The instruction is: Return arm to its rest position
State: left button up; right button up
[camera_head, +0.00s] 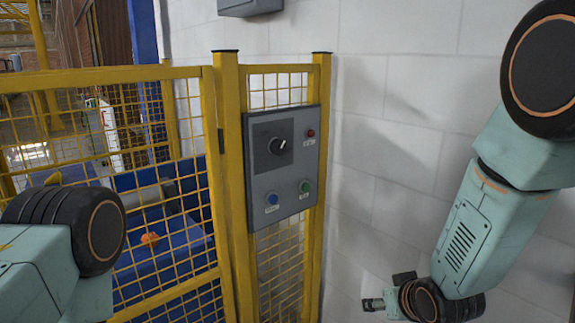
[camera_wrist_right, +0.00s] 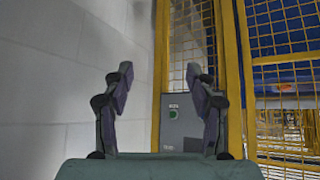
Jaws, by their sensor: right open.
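My right arm (camera_head: 465,235) hangs down at the right of the head view, in front of the white wall. Its gripper (camera_head: 386,291) is low, right of the control panel and apart from it. In the right wrist view the gripper (camera_wrist_right: 160,82) has its two fingers spread, with nothing between them. The grey control panel (camera_head: 262,190) has a black rotary knob, a red light, a blue button and a green button. Its lower part (camera_wrist_right: 178,104) with the green button shows beyond the fingers in the wrist view. My left arm shows at the lower left; its gripper is out of frame.
The panel hangs on a yellow post and mesh fence (camera_head: 228,150). A yellow mesh gate (camera_head: 110,75) spans the left, with blue equipment (camera_head: 190,240) and a small orange item behind it. A white block wall (camera_head: 400,100) stands close at right. A grey box (camera_head: 250,6) is above.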

jog(key=s+d+f+g+b, duration=0.1)
jog(key=s+f+g, duration=0.2)
jog(key=s+f, duration=0.4)
jog(key=s+d+f+m+g+b, duration=0.1)
jog(key=s+f, duration=0.7)
jog(key=s, duration=0.9)
jog(key=s+d+f+m+g+h+b, duration=0.1)
jog(key=s+f+g, duration=0.3)
jog(key=s+f, duration=0.4)
jog(key=s+b, duration=0.1)
jog(key=s, duration=0.3)
jog(key=shift+g, duration=0.3)
